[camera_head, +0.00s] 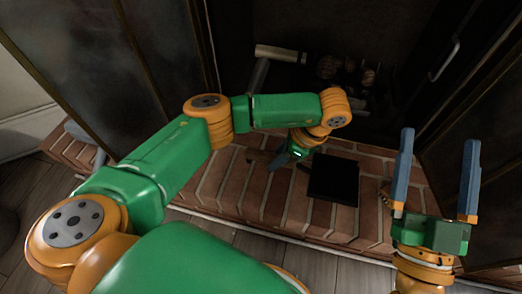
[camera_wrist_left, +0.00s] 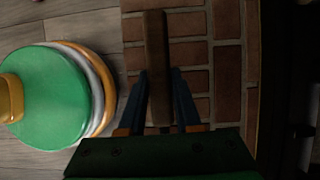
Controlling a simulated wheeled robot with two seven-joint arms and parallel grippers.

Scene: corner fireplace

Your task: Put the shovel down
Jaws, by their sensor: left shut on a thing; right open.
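The shovel has a flat black pan (camera_head: 333,179) low over the brick hearth in the head view. Its brown handle (camera_wrist_left: 155,40) runs between the fingers in the left wrist view. My left gripper (camera_head: 277,162) is shut on the handle, just left of the pan. The wrist partly hides the shovel's middle. I cannot tell whether the pan touches the bricks. My right gripper (camera_head: 438,140) is open and empty, fingers pointing up, at the right of the head view.
The brick hearth (camera_head: 232,185) has bare room left of the pan. Logs (camera_head: 280,53) lie in the dark fireplace behind. Glass doors stand open on the left (camera_head: 75,60) and right (camera_head: 480,110). Wooden floor (camera_head: 215,238) lies in front.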

